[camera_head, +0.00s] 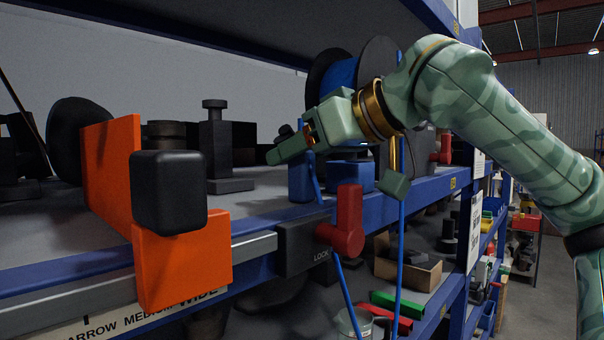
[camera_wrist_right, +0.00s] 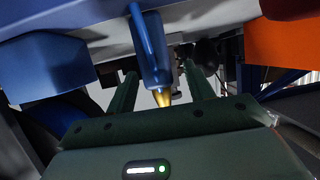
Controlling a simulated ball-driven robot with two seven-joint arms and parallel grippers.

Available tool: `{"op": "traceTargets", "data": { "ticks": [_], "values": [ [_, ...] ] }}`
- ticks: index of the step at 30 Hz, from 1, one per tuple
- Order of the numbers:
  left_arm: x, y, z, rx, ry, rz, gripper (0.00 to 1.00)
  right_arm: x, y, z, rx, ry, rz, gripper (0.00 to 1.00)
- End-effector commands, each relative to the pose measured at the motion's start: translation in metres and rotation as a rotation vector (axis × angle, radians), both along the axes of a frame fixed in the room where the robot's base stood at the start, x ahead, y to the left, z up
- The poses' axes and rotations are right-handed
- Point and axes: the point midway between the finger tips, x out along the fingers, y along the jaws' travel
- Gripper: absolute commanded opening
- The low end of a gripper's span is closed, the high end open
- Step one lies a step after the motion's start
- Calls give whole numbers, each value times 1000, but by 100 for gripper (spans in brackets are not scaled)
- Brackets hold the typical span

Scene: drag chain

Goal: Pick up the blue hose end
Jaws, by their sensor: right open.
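The blue hose end (camera_wrist_right: 153,55), a blue sleeve with a brass tip, shows in the right wrist view. It lies between the two green fingers of my right gripper (camera_wrist_right: 163,88), with a visible gap on each side, and its tip points toward the palm. My right gripper (camera_head: 285,152) is open and empty above the shelf edge in the head view, its far side partly hidden. Blue hose (camera_head: 401,232) hangs in front of the shelf, below the blue reel (camera_head: 342,73). My left gripper is not in view.
An orange bracket with a black knob (camera_head: 168,190) juts out at the left. A red lever (camera_head: 347,220) sits on the shelf's front edge by the gripper. The aisle at right is open.

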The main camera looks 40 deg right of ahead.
Motion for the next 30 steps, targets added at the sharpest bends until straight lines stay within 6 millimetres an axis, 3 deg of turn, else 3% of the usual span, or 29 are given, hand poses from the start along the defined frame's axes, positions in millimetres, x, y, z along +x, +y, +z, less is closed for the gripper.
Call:
{"op": "traceTargets", "data": {
  "ticks": [1,6,19,24,30],
  "values": [
    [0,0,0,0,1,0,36,0,0,0,0,0,0,47],
    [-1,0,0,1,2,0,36,0,0,0,0,1,0,4],
    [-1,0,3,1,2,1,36,0,0,10,-1,-1,-1,4],
    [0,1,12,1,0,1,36,-2,-2,39,1,-5,-3,4],
    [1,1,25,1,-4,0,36,-26,-29,81,4,-6,-3,4]
  ]
}}
